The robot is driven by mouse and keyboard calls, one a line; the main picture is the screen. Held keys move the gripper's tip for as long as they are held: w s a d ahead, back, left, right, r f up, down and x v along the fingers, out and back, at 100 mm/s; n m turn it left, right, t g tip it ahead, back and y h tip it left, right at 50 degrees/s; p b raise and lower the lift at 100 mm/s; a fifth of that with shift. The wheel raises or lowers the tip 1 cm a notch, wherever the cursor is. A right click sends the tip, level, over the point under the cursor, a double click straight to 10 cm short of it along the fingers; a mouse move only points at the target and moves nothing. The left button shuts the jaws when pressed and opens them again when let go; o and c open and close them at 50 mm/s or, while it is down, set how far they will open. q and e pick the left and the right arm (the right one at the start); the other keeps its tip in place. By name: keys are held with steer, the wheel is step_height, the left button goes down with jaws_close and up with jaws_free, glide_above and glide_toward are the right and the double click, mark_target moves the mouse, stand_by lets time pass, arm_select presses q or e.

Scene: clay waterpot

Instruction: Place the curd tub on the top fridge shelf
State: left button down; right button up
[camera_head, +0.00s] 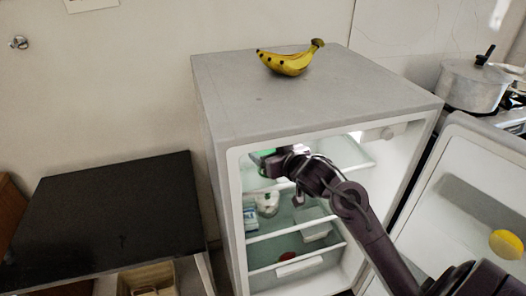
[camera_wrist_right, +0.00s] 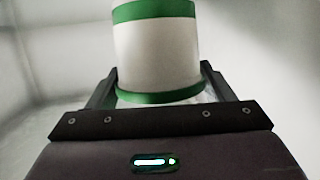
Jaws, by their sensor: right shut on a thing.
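The curd tub (camera_wrist_right: 156,52) is white with green bands and stands upright between the fingers of my right gripper (camera_wrist_right: 157,88) in the right wrist view. That gripper is shut on it. In the head view only a green bit of the tub (camera_head: 263,153) shows at the left inside the open fridge (camera_head: 222,160). My right gripper (camera_head: 272,164) reaches in there, above the top shelf (camera_head: 354,172). I cannot tell whether the tub touches the shelf. My left gripper is not in view.
Lower shelves hold a white jar-like item (camera_head: 267,204), a clear box (camera_head: 314,226) and a red item (camera_head: 287,256). The fridge door (camera_head: 480,205) stands open at right with a yellow lemon (camera_head: 506,244). Bananas (camera_head: 288,62) lie on top. The right part of the top shelf looks clear.

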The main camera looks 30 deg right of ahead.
steer(key=w, duration=0.3)
steer(key=shift+w+d+r, duration=0.1)
steer(key=shift+w+r, duration=0.1)
steer(key=shift+w+f+p, duration=0.2)
steer(key=shift+f, duration=0.75)
steer(key=shift+w+f+p, duration=0.15)
steer(key=shift+w+f, duration=0.05)
steer(key=shift+f, duration=0.7)
steer(key=shift+f, duration=0.1)
steer(key=o, duration=1.3)
steer(key=shift+f, duration=0.15)
steer(key=shift+r, duration=0.25)
steer(key=shift+s, duration=0.4)
steer(key=v, duration=1.1)
steer(key=shift+s+r+b, duration=0.15)
steer(key=shift+b, duration=0.15)
